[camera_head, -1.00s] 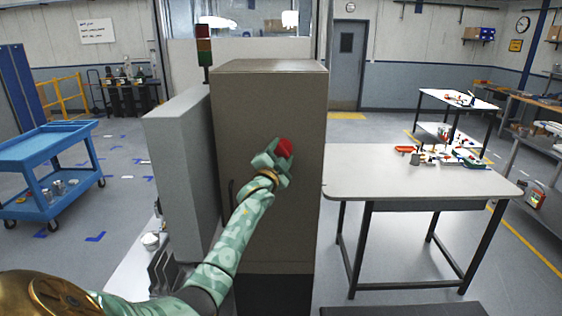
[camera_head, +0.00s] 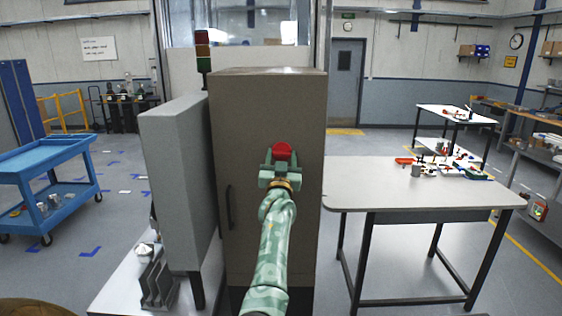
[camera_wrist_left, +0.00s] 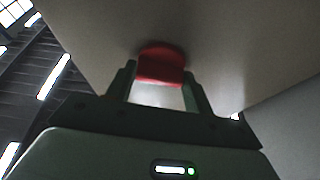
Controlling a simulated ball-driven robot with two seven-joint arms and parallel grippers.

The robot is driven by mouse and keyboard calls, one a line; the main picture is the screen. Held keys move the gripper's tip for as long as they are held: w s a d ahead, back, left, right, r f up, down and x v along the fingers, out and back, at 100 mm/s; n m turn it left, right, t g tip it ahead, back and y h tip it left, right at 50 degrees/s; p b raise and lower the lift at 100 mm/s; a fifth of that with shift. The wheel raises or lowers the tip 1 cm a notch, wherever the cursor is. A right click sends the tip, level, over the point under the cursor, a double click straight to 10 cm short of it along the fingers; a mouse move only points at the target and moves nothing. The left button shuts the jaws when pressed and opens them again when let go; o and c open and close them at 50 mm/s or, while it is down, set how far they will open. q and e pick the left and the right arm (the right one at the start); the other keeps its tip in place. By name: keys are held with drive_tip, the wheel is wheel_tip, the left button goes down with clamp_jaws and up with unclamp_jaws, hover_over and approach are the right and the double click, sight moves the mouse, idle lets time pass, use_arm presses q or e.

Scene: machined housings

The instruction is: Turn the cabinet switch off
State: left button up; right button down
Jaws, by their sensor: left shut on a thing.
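The cabinet (camera_head: 245,125) is a tall brown-grey box straight ahead, with a dark vertical handle (camera_head: 229,207) at its left side. The switch, a red knob (camera_head: 282,151), sits on its front face; the knob also shows in the left wrist view (camera_wrist_left: 161,64). My left gripper (camera_head: 281,165) is at the cabinet front, with one finger on each side of the red knob, shut on it. In the left wrist view the fingers (camera_wrist_left: 162,88) flank the knob. Any marking around the switch is hidden or too small to read. My right gripper is not in view.
A grey panel-like box (camera_head: 178,190) stands just left of the cabinet. A white-topped table (camera_head: 400,185) with small parts stands to the right. A blue cart (camera_head: 50,155) is at far left. A signal tower (camera_head: 203,55) rises behind the cabinet.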

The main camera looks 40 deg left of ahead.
use_arm(q)
drive_tip(key=shift+n+y, duration=0.3)
drive_tip(key=shift+n, duration=0.6)
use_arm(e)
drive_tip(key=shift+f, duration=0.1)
use_arm(q)
drive_tip(key=o, duration=1)
drive_tip(key=shift+c, duration=0.2)
drive_tip(key=shift+f, duration=0.1)
